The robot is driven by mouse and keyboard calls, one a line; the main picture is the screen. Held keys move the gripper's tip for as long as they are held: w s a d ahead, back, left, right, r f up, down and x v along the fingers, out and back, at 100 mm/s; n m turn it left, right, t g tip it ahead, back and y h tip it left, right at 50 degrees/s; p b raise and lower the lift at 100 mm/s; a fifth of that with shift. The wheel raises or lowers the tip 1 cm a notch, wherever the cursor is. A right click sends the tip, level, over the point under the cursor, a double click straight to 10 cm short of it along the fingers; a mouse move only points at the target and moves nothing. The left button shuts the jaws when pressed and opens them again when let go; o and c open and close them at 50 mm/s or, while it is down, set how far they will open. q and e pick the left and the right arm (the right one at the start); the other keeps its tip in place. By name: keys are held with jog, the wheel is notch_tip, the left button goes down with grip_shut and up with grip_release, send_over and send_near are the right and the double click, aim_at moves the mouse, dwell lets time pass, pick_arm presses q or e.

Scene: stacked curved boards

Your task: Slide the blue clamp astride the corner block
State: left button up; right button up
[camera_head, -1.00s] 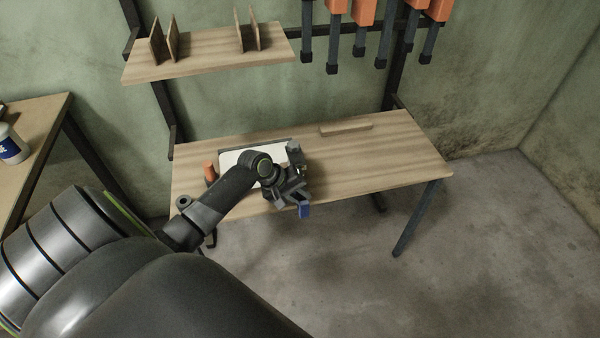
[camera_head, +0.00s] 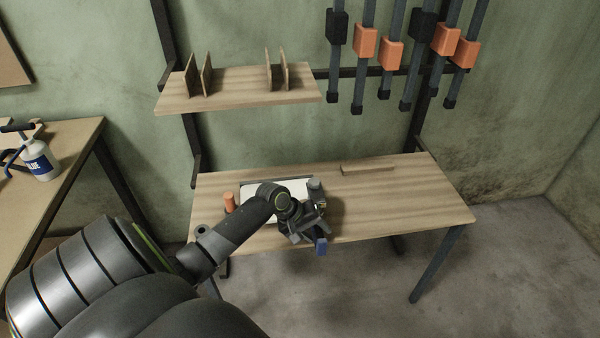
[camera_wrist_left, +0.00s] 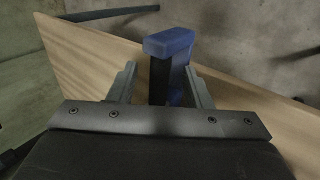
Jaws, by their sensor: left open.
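The blue clamp (camera_head: 321,245) shows at the front edge of the wooden table, just below my left gripper (camera_head: 308,230). In the left wrist view the blue clamp (camera_wrist_left: 172,43), with a dark bar beside its blue part, stands between the two grey fingers of my left gripper (camera_wrist_left: 161,72). The fingers are open, one on each side of the clamp, with a visible gap on the left; contact on the right is hard to tell. I cannot make out the corner block; my arm and gripper hide part of the table. My right gripper is not in view.
A white panel (camera_head: 257,208) lies under my arm on the table (camera_head: 400,200). An orange cylinder (camera_head: 229,202) stands left of it, a grey one (camera_head: 315,184) right. A wooden strip (camera_head: 367,169) lies at the back. The table's right side is clear.

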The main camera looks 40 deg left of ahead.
pick_arm(q)
jog(key=p+v, duration=0.1)
jog(key=v, duration=1.5)
jog(key=shift+s, duration=0.15)
jog(key=shift+a, duration=0.1)
